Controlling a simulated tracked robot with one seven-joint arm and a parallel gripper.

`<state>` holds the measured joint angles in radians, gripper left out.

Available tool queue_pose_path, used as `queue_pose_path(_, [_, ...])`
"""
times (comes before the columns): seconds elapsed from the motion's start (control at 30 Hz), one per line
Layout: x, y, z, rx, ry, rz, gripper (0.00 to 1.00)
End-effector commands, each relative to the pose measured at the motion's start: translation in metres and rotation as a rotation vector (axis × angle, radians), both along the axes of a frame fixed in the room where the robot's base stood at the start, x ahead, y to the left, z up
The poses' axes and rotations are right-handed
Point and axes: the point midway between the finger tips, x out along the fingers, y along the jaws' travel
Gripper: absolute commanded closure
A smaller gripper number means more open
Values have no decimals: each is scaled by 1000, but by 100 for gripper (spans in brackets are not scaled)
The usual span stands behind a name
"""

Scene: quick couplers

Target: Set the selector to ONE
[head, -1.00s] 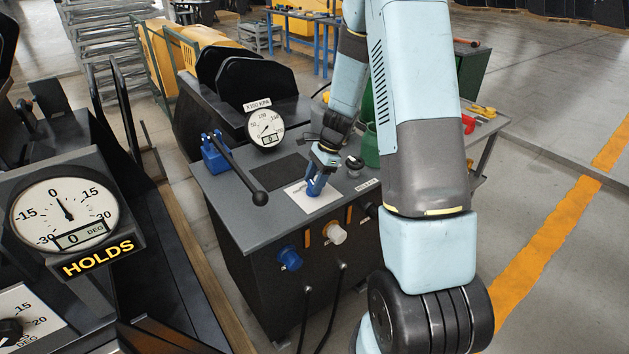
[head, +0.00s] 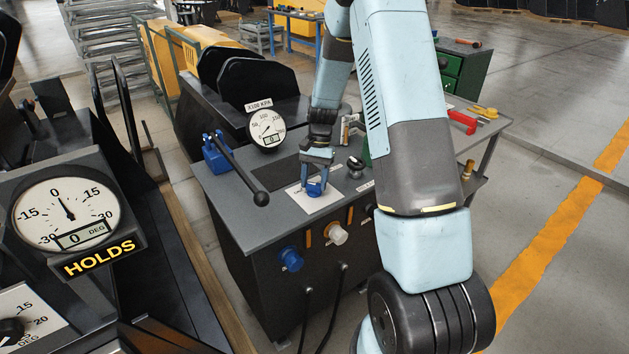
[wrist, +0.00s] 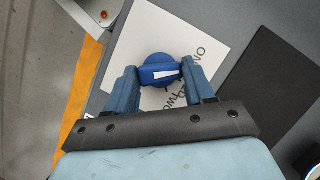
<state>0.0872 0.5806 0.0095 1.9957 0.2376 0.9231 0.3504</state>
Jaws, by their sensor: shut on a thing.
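The selector is a round blue knob (wrist: 158,66) with a white pointer mark, on a white plate (wrist: 150,30) printed with black words. In the wrist view, lettering at the knob's right begins "ON", and "TWO" shows lower, between the fingers; both are partly covered. My gripper (wrist: 161,72) has its two blue fingers on either side of the knob, shut on it. In the head view my gripper (head: 317,178) comes down over the white plate (head: 299,199) on the grey bench top, and hides most of the knob. I cannot tell which word the pointer meets.
A blue lever with a black ball end (head: 261,198) stands left of the plate. A round pressure gauge (head: 268,128) is behind it. A dark knob (head: 355,163) stands close at the right. Blue (head: 291,259) and white (head: 338,235) couplers face the front. A dark mat (wrist: 275,85) lies beside the plate.

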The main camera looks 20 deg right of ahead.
Motion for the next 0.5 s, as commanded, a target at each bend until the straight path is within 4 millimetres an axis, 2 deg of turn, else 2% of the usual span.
queue_pose_path(0.2, [2, 1, 1, 0, -5, 100, 77])
queue_pose_path(0.5, [2, 1, 1, 0, -4, 149, 77])
